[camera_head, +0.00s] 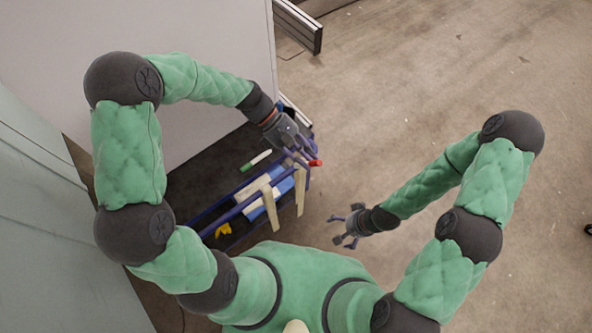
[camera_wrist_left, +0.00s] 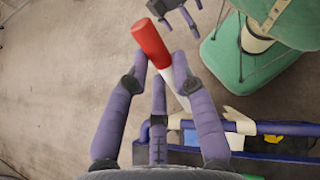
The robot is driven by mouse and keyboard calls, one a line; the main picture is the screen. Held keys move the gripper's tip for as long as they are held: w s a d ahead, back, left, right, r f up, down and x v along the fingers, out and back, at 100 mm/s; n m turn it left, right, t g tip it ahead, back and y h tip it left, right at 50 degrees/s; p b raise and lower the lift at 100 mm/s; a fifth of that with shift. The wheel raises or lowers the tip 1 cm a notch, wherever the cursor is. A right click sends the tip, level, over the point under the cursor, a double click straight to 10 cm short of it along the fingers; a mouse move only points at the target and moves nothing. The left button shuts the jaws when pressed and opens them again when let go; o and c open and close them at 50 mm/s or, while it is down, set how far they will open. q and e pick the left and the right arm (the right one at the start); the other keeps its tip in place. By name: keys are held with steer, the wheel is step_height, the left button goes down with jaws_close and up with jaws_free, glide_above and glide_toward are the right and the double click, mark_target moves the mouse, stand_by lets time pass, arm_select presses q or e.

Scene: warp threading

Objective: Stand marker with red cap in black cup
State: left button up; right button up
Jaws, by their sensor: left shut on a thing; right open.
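The marker with a red cap (camera_head: 315,163) is in my left gripper (camera_head: 299,156), at the right end of the dark surface. In the left wrist view, the red cap (camera_wrist_left: 151,42) sticks out past the purple fingers. The white body runs down to the right between the fingers, partly hidden. The left gripper (camera_wrist_left: 160,75) is shut on the marker, which is tilted in this view. My right gripper (camera_head: 346,228) is open and empty over bare floor; it also shows at the top of the left wrist view (camera_wrist_left: 177,14). I cannot make out the black cup in either view.
A dark work surface (camera_head: 205,180) with a blue frame (camera_head: 218,225) lies below my left arm. A marker with a green end (camera_head: 256,160), pale strips (camera_head: 270,208) and a yellow thing (camera_head: 223,230) are there. A pale panel stands behind.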

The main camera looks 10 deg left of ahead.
arm_select(q)
steer(key=w+a+r+n+t+h, duration=0.1)
steer(key=w+a+r+n+t, duration=0.1)
steer(key=w+a+n+t, duration=0.6)
steer(key=w+a+r+n+t, duration=0.2)
steer(key=w+a+n+t, duration=0.1)
steer(key=w+n+t, duration=0.55)
step_height(320, 180, down, 10)
steer(key=w+m+t+b, duration=0.1)
steer(key=w+m+b, duration=0.1)
steer(key=b, duration=0.5)
steer(key=shift+a+f+t+b, duration=0.2)
steer(key=shift+t+b, duration=0.1)
steer(key=shift+t, duration=0.05)
arm_select(e)
step_height(320, 180, down, 8)
steer(key=s, duration=0.1)
steer(key=shift+s+d+r, duration=0.25)
steer(key=shift+d, duration=0.2)
arm_select(q)
steer(key=o, duration=0.9)
steer(key=shift+s, duration=0.1)
